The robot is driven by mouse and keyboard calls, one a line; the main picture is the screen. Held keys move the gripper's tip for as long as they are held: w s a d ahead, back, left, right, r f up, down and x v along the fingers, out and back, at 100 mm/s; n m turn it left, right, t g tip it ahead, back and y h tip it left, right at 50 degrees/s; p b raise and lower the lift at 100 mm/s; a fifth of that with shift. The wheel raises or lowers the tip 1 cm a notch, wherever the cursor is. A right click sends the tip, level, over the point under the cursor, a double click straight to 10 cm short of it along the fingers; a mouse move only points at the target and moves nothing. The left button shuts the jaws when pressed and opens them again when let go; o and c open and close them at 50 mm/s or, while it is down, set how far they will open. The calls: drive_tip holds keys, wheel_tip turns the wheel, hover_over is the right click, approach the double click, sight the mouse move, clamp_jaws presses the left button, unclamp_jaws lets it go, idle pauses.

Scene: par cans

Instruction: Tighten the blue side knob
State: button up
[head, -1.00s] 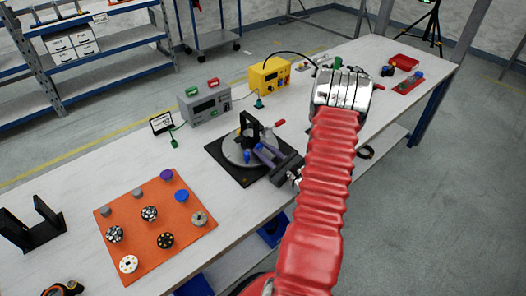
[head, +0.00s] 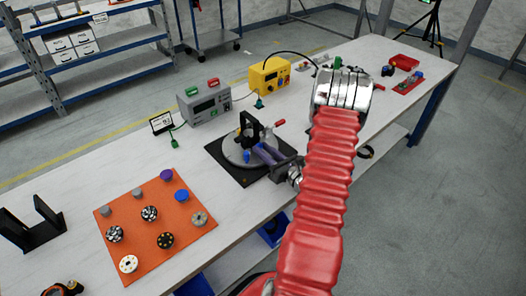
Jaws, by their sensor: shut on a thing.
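The grey round fixture (head: 237,155) sits on a black square base plate (head: 222,172) on the white workbench, with a black upright bracket (head: 250,127) on it. The blue side knob (head: 247,157) shows as a small blue spot low at the fixture's front. My gripper (head: 262,154) reaches in from the right, and its purple-grey fingers end at the fixture beside the blue knob. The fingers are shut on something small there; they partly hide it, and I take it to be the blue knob. A red-ended handle (head: 279,122) sticks out at the fixture's right.
An orange mat (head: 140,238) with several knobs and discs lies at the front left. A grey meter box (head: 206,103) and a yellow box (head: 270,75) stand behind the fixture. A black bracket (head: 32,226) stands at far left.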

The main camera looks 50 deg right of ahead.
drive_tip(key=shift+d+m, duration=0.1)
drive_tip(key=shift+m, duration=1.2)
drive_tip(key=o, duration=1.1)
drive_tip(key=shift+s, duration=0.1)
drive_tip(key=s, duration=0.4)
drive_tip(key=s+a, duration=0.1)
drive_tip(key=s, duration=0.8)
drive_tip(key=shift+s+a, duration=0.25)
drive_tip(key=shift+s, duration=0.05)
